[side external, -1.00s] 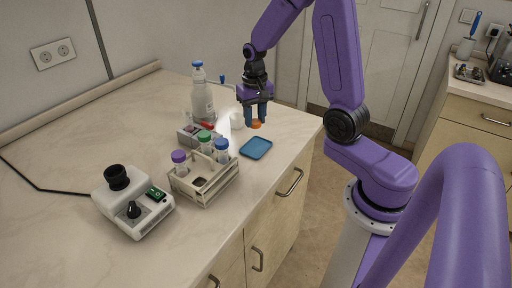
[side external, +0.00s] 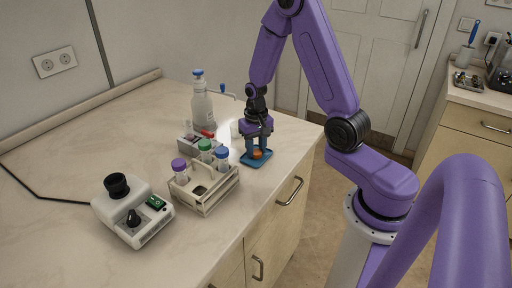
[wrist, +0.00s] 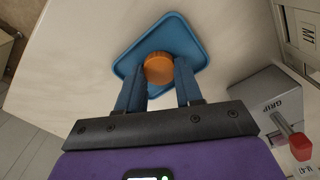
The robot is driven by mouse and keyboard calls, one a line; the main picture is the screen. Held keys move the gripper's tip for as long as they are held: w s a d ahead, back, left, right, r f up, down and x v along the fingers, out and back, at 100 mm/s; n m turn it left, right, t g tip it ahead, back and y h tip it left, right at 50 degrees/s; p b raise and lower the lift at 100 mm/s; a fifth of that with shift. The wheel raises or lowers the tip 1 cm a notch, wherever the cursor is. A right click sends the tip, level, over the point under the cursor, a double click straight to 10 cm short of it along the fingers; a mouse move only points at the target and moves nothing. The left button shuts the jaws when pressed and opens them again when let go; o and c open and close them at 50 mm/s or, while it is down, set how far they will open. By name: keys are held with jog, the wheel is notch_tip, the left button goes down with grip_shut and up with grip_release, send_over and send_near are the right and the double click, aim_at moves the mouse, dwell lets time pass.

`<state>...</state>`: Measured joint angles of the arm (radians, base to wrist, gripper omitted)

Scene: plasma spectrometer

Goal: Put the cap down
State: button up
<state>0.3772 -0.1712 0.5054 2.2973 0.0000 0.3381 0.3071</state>
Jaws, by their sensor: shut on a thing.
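An orange cap (side external: 257,154) is between the fingertips of my gripper (side external: 256,153), which is shut on it. In the wrist view the cap (wrist: 159,68) shows at the tips of my gripper's blue fingers (wrist: 160,80). The tray also shows in the side view (side external: 250,163), partly hidden by my fingers. The cap is at or just above the tray's floor; I cannot tell whether it touches.
A grey device (wrist: 268,100) with a red-tipped lever is close by. A clear bottle (side external: 203,108) stands behind. A white instrument (side external: 133,212) is at front left. The counter's edge is near the tray's right.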

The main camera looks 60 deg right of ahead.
aim_at(256, 151)
jog(key=o, duration=1)
jog(key=shift+f, duration=0.1)
notch_tip(256, 151, up, 12)
jog(key=s+a+r+n, duration=0.3)
jog(key=s+a+n, duration=0.55)
jog(key=a, duration=0.35)
jog(key=s+a+n, duration=0.1)
jog(key=s+n, duration=0.2)
jog(key=s, duration=0.2)
jog(key=s+a+n, duration=0.1)
jog(key=s+n, duration=0.2)
jog(key=s, duration=0.2)
jog(key=s+a+n, duration=0.2)
jog(key=s+n, duration=0.2)
jog(key=s, duration=0.1)
jog(key=shift+r, duration=0.25)
